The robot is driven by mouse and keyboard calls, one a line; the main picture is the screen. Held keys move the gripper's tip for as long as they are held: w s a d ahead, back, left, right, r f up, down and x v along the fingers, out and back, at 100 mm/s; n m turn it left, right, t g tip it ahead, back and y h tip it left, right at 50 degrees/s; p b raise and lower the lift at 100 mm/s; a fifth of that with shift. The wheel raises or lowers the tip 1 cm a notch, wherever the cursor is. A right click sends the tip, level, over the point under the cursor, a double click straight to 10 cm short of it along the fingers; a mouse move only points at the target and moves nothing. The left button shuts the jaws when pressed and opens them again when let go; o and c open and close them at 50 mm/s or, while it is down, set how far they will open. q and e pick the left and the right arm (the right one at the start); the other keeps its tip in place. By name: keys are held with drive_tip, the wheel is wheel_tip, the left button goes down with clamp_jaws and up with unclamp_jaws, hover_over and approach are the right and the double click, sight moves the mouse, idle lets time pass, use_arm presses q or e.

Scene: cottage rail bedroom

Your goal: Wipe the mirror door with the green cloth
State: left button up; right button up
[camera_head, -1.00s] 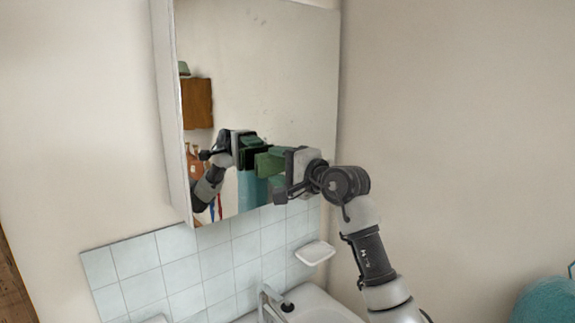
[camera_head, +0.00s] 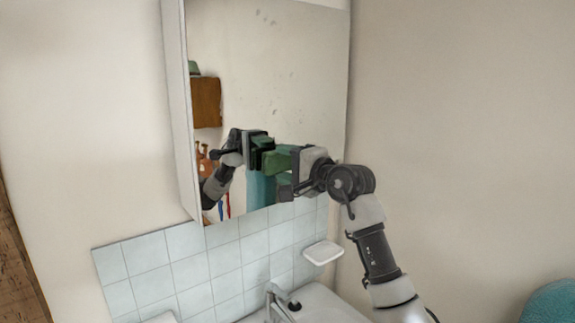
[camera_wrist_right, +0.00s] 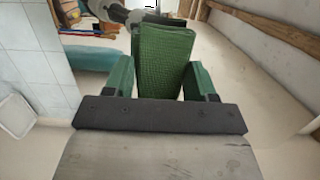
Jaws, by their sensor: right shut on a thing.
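The mirror door (camera_head: 300,85) fronts a white wall cabinet above the tiles. Small dark spots show on its upper part. My right gripper (camera_head: 290,165) is at the lower right part of the mirror, shut on the green cloth (camera_head: 280,159). In the right wrist view the cloth (camera_wrist_right: 165,60) stands between the two green fingers (camera_wrist_right: 160,85) as a folded, textured pad. The cloth and its reflection come close together in the glass; I cannot tell whether they touch. My left gripper is not in view.
Below the cabinet are pale tiles (camera_head: 190,285), a white soap dish (camera_head: 322,252) and a basin with a tap (camera_head: 275,298). A plain side wall (camera_head: 460,130) stands right of my arm. A teal object (camera_head: 552,302) is at the lower right.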

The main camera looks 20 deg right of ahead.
drive_tip(key=shift+w+a, duration=0.2)
drive_tip(key=shift+w, duration=0.45)
drive_tip(key=shift+d, duration=0.1)
